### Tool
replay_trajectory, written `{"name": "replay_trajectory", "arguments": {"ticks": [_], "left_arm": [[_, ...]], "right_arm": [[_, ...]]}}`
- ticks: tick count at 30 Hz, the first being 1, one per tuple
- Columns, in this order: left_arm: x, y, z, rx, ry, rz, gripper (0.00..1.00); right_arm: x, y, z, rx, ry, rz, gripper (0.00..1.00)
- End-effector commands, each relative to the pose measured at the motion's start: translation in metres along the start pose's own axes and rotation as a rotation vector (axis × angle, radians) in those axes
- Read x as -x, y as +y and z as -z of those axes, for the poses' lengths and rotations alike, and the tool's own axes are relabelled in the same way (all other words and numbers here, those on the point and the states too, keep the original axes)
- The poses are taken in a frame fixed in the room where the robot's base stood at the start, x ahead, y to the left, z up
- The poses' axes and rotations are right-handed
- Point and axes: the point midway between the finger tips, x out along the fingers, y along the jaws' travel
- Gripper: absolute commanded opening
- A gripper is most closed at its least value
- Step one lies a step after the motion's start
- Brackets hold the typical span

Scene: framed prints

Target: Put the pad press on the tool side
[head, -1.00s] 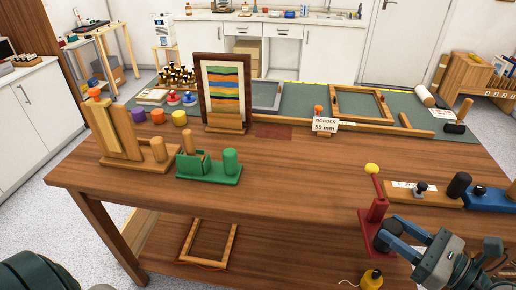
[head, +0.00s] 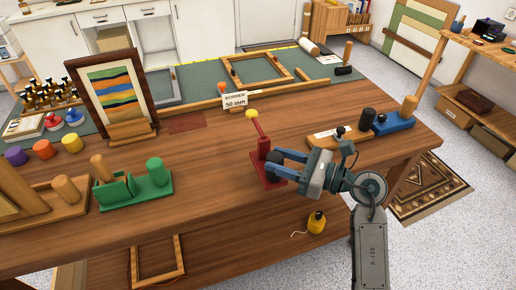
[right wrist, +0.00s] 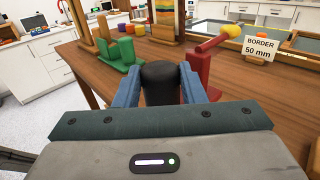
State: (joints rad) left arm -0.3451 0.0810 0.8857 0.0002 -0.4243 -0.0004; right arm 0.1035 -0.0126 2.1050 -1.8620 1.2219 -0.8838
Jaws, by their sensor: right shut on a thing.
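The pad press (head: 262,150) appears to be the red stand with a flat base and a lever tipped by a yellow ball. It is near the table's front edge, and shows in the right wrist view (right wrist: 201,72), right of the fingers. My right gripper (head: 279,165) is shut on a thick black upright grip (right wrist: 160,83) beside the red post. The grip seems to belong to the press; its foot is hidden by the fingers. I cannot tell whether the base is lifted off the table. My left gripper is not in view.
A green block stand (head: 135,190) and a framed striped print (head: 112,95) are at left on the table (head: 210,175). A "BORDER 50 mm" sign (head: 235,100) stands behind the press. Black-handled tools on boards (head: 340,136) are at right. Bare wood lies left of the press.

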Motion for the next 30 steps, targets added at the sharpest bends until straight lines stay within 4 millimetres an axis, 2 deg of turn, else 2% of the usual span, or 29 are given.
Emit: {"name": "replay_trajectory", "arguments": {"ticks": [3,6,9,16,22,30], "left_arm": [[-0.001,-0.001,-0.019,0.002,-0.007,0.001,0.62],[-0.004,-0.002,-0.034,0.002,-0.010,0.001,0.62],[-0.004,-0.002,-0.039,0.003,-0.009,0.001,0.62],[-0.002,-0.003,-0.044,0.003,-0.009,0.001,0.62],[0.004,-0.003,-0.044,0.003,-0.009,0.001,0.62],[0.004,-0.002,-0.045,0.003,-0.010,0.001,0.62]], "right_arm": [[-0.028,-0.015,-0.003,-0.002,-0.006,-0.003,0.00],[-0.045,-0.026,0.000,-0.001,-0.004,-0.002,0.00],[-0.057,-0.033,0.003,0.000,-0.003,-0.002,0.00],[-0.073,-0.042,0.007,-0.001,-0.001,-0.001,0.00],[-0.071,-0.041,0.036,-0.002,-0.001,-0.001,0.00],[-0.070,-0.041,0.041,0.003,-0.002,0.000,0.00]]}}
